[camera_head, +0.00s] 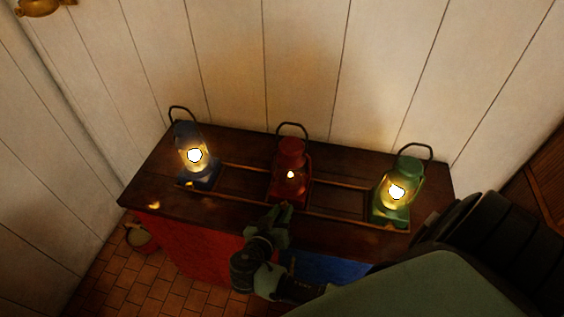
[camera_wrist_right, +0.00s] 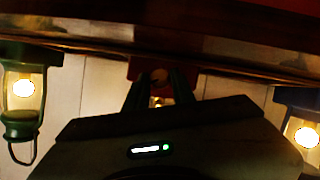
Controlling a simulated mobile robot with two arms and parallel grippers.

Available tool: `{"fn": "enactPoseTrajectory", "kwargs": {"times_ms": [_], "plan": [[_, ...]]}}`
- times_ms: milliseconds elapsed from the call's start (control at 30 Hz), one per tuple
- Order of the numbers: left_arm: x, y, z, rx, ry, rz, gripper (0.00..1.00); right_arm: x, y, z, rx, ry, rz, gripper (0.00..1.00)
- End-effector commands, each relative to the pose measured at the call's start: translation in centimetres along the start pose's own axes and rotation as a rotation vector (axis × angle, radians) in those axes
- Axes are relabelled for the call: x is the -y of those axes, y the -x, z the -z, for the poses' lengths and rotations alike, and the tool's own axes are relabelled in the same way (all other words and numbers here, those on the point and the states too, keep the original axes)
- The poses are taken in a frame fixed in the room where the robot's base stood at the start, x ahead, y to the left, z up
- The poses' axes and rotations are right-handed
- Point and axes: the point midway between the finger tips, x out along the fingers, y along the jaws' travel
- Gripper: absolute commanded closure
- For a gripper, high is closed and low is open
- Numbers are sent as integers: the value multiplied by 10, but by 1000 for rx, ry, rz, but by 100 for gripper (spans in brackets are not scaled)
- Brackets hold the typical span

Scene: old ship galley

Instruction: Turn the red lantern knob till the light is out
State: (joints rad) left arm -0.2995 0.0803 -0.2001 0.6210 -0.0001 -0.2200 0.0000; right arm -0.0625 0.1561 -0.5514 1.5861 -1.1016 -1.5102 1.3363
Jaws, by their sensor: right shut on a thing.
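The red lantern (camera_head: 291,150) stands in the middle of the dark wooden counter. Its flame is small and dimmer than those beside it, but still glows. My right gripper (camera_head: 279,211) reaches in from the front at the red lantern's base and is shut on its knob. In the right wrist view, which is upside down, the two dark fingers (camera_wrist_right: 159,80) stand on either side of the round knob (camera_wrist_right: 158,75). The knob is hidden by the gripper in the head view. My left gripper is not in view.
A blue lantern (camera_head: 184,138) at left and a green lantern (camera_head: 411,172) at right both burn brightly. They also show in the right wrist view. A low wooden rail (camera_head: 335,215) runs along the counter (camera_head: 150,190). A pale plank wall stands close behind.

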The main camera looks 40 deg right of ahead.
Motion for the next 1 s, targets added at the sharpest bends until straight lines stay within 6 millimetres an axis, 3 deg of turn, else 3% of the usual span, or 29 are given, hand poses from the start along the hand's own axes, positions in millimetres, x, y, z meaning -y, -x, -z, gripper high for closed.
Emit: {"fn": "enactPoseTrajectory", "kwargs": {"times_ms": [433,967,1000], "plan": [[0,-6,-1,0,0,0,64,2,0,0,-1,200,-84,100],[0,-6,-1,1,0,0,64,2,0,1,-3,225,-93,100],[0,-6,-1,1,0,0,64,2,0,1,-3,224,-93,67]]}}
